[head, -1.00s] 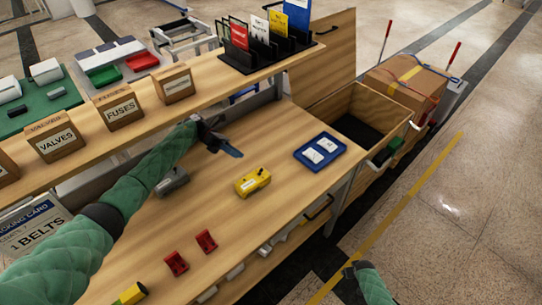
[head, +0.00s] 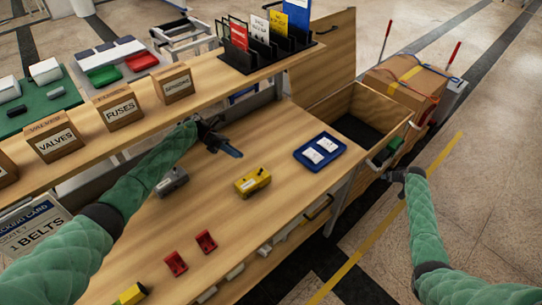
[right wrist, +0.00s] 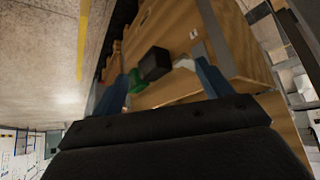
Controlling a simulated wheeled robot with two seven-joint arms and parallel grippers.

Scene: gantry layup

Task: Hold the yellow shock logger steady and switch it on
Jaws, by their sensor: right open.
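The yellow shock logger (head: 253,182) sits on the wooden bench top, with small dark parts on its upper side. My left gripper (head: 226,146) is above the bench behind the logger, apart from it; whether its blue fingers are parted is unclear. My right gripper (head: 388,175) is beyond the bench's right side, beside the open wooden bin and well away from the logger. In the right wrist view its blue fingers (right wrist: 161,85) are spread wide, with a black block (right wrist: 155,63) and a green piece (right wrist: 135,82) showing between them.
A blue tray (head: 334,152) with white packets lies right of the logger. Two red holders (head: 206,242) and a grey device (head: 172,181) are also on the bench. A shelf with labelled boxes (head: 122,108) runs behind. An open wooden bin (head: 393,107) adjoins the bench.

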